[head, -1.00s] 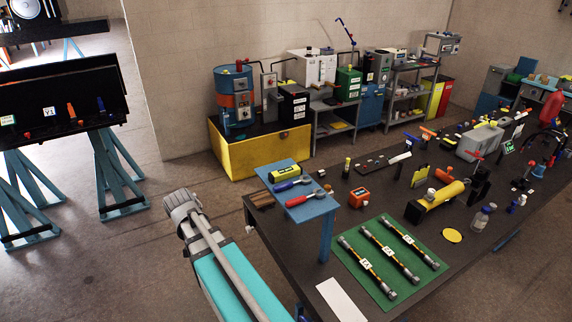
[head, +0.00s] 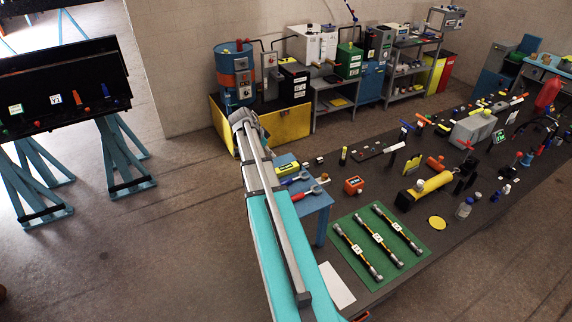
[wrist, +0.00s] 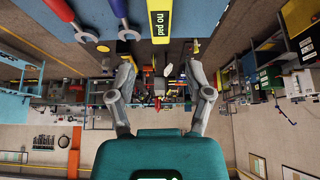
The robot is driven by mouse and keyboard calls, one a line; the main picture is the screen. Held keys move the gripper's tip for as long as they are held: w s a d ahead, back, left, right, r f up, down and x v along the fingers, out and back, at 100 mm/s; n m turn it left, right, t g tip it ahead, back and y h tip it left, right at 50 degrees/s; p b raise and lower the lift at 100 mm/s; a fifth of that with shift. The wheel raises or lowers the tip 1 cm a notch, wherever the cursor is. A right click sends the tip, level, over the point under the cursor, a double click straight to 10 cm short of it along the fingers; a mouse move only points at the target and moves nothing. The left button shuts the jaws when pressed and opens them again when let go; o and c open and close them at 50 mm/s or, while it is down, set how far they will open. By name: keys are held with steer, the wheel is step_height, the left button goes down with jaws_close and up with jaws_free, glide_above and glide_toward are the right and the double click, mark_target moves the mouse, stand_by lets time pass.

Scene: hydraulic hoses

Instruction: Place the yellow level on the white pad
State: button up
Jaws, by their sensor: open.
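The yellow level (head: 289,169) lies on the small raised blue stand (head: 314,205), beside a blue-handled and a red-handled wrench. In the wrist view the level (wrist: 160,22) is at the top centre, with dark lettering. The white pad (head: 336,287) lies flat and bare at the near end of the dark bench. My gripper (wrist: 162,88) is open and empty in the wrist view, its two fingers apart below the level in the picture. In the head view my arm reaches up just left of the stand, and its fingers cannot be made out.
A green mat (head: 380,243) with three hoses lies beside the pad. An orange box (head: 354,185), a yellow cylinder (head: 429,185) and a yellow disc (head: 437,223) stand or lie farther right on the crowded bench. A yellow bin (head: 285,128) is behind the stand. Open floor lies left.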

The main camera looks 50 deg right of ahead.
mark_target(285, 167)
steer(key=shift+s+d+r, duration=0.1)
steer(key=shift+d+r, duration=0.1)
steer(key=shift+d, duration=0.2)
steer(key=shift+f, duration=0.1)
steer(key=shift+b+x, duration=0.95)
steer(key=shift+x, duration=0.05)
steer(key=shift+b+x, duration=2.8)
steer(key=shift+x, duration=0.4)
steer(key=b+x, duration=0.3)
steer(key=shift+f, duration=0.25)
steer(key=shift+b+x, duration=0.8)
steer(key=shift+x, duration=0.15)
